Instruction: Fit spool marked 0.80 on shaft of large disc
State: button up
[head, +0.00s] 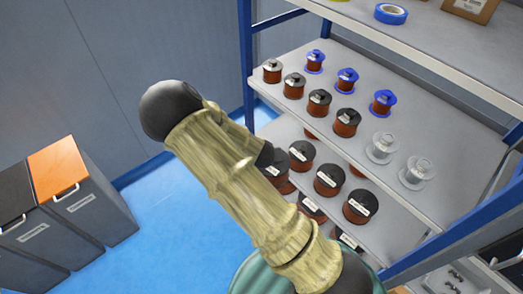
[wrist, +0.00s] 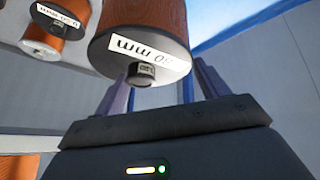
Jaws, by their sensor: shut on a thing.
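A copper-wound spool (wrist: 140,45) with a dark end flange fills the top middle of the wrist view. Its white label is upside down; "mm" reads, but the digits are partly cut and I cannot read them surely. A small dark knob (wrist: 145,73) stands out from the flange. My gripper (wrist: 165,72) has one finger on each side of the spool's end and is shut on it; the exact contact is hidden. In the head view my arm covers the middle and my gripper does not show. The large disc and its shaft are not in view.
A shelf rack (head: 330,165) with blue posts holds several copper spools, blue spools (head: 347,80) and clear empty spools (head: 417,172). Another labelled spool (wrist: 57,25) is close at left in the wrist view. Bins (head: 75,200) stand at left; blue floor (head: 180,215) between is clear.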

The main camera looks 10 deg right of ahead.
jog(key=r+p, duration=0.1)
jog(key=d+r+p, duration=0.1)
jog(key=r+p, duration=0.2)
jog(key=shift+s+d+r, duration=0.1)
jog(key=shift+s+d, duration=0.25)
jog(key=shift+d, duration=0.05)
jog(key=shift+d+r, duration=0.15)
jog(key=shift+d, duration=0.1)
